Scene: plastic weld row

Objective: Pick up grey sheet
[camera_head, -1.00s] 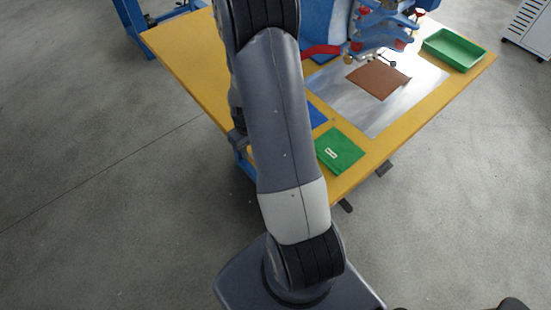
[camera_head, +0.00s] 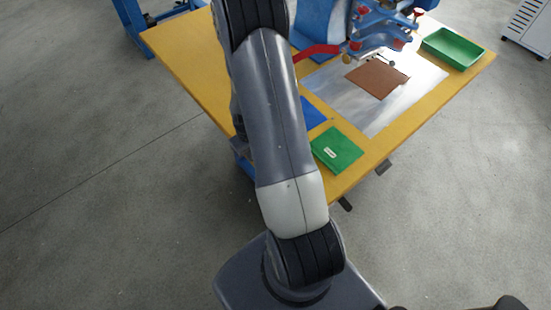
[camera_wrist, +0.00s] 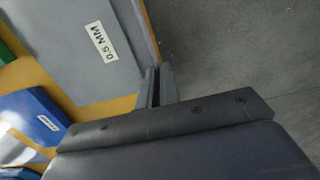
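The grey sheet (camera_wrist: 75,42), with a white "0.5 MM" label, lies over the yellow tabletop in the upper left of the wrist view. My gripper (camera_wrist: 160,85) shows its two fingers close together at the sheet's right edge and near corner. Whether the fingers straddle the edge or only sit beside it is not clear, and the gap between them is hard to see. In the head view my arm hides the gripper and the grey sheet.
A blue labelled piece (camera_wrist: 35,115) lies left of the grey sheet. The yellow table (camera_head: 190,60) holds a green sheet (camera_head: 337,150), a brown sheet (camera_head: 376,79) on a metal plate (camera_head: 350,108), a green tray (camera_head: 452,47) and a blue machine with a red handle (camera_head: 318,51).

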